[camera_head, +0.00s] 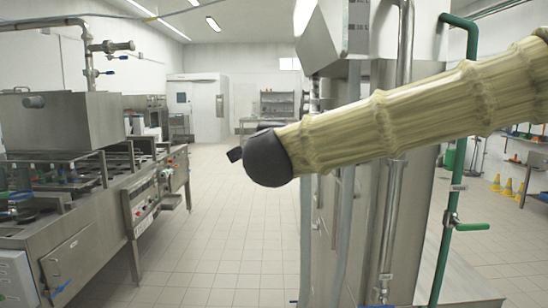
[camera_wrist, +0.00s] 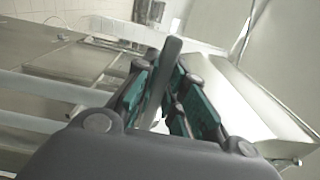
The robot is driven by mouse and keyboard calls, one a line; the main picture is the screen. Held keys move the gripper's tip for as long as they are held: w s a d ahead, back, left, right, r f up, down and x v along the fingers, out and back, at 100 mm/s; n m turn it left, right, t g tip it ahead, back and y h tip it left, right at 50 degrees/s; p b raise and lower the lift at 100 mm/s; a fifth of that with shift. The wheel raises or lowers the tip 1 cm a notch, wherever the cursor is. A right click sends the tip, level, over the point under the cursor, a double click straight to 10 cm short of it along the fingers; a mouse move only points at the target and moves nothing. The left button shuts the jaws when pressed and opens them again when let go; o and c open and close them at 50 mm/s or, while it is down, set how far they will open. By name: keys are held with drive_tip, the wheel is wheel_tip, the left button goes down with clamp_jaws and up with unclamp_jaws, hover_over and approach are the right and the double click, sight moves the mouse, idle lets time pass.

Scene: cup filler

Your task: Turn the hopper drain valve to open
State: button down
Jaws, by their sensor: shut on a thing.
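In the wrist view my gripper (camera_wrist: 166,66), with dark grey and teal fingers, is closed around a slim grey bar (camera_wrist: 172,50) that stands up between the fingertips. The bar looks like a lever handle; its lower part is hidden between the fingers. I cannot tell from the picture whether it is the drain valve's lever or how far it is turned.
A steel counter with equipment (camera_head: 85,225) runs along the left. The tiled floor (camera_head: 220,230) between is clear. Yellow cones (camera_head: 507,187) stand far right.

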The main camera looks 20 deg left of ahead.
drive_tip(key=shift+d+r+m+b, duration=0.15)
drive_tip(key=shift+r+m+b, duration=0.5)
drive_tip(key=shift+m+b, duration=0.6)
drive_tip(key=c, duration=1.5)
unclamp_jaws()
drive_tip(key=shift+o, duration=0.2)
drive_tip(key=shift+s, duration=0.1)
drive_tip(key=v, duration=1.1)
drive_tip(key=shift+s+d, duration=0.2)
drive_tip(key=shift+s, duration=0.15)
